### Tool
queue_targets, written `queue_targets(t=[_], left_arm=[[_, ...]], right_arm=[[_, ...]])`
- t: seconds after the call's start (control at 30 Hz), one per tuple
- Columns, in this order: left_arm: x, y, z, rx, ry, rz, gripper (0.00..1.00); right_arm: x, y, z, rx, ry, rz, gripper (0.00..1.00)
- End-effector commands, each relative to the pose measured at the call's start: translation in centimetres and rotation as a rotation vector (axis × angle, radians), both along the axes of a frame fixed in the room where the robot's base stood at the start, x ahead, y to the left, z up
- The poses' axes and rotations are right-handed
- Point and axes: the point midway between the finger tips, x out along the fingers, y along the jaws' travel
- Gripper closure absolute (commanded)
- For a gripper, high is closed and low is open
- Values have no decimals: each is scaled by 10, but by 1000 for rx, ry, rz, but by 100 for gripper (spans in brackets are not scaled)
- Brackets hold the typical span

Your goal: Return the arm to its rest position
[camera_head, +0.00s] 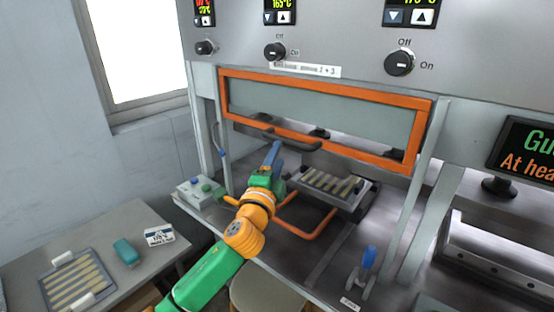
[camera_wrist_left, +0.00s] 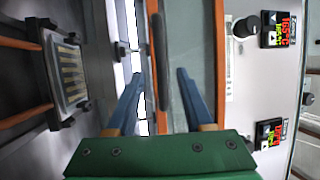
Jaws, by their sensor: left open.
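My left arm, green and orange, comes in from the lower left in the head view. Its gripper (camera_head: 276,147) has blue fingers and is raised in front of the press, near the lower edge of the orange-framed guard (camera_head: 325,108). A mould tray (camera_head: 330,184) with several wooden spoon blanks lies in the press, apart from the gripper. It also shows in the left wrist view (camera_wrist_left: 68,75). My right gripper is out of view.
An orange handle (camera_head: 315,236) sticks out in front of the mould tray. A button box (camera_head: 198,191) stands left of the arm, and a blue-handled clamp (camera_head: 367,262) at the front right. A side table (camera_head: 113,222) holds a second spoon tray (camera_head: 77,288), a teal object and a labelled box.

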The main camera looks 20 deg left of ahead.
Motion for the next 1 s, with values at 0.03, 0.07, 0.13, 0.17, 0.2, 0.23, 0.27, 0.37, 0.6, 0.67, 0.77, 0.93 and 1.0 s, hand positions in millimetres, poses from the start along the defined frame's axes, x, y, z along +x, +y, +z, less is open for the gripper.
queue_targets(t=[0.03, 0.07, 0.13, 0.17, 0.2, 0.23, 0.27, 0.37, 0.6, 0.67, 0.77, 0.93, 1.0], left_arm=[[0, 0, 0, 0, 0, 0, 48], [0, 0, 0, 0, 0, 0, 48], [0, 0, 0, -1, 1, 0, 48], [-1, 0, -3, -8, 7, 0, 48], [-3, -1, -11, -37, 27, 0, 48], [-7, 0, -24, -75, 57, 2, 48], [-13, 0, -41, -129, 100, 7, 48], [-52, 2, -124, -398, 318, 57, 48], [-181, 1, -259, -898, 766, 292, 48], [-210, 0, -276, -972, 842, 349, 48], [-254, -2, -296, -1076, 950, 443, 48], [-325, -6, -316, -1212, 1111, 604, 48], [-353, -8, -320, -1259, 1171, 675, 48]], right_arm=[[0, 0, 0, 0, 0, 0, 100], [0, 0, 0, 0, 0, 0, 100], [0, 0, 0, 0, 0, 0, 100], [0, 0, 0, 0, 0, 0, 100], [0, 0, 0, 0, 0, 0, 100], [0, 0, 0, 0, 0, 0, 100], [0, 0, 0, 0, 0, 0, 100], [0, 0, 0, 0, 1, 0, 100], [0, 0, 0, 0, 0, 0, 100], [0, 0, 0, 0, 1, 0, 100], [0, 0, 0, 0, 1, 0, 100], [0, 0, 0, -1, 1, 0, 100], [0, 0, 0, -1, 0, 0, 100]])
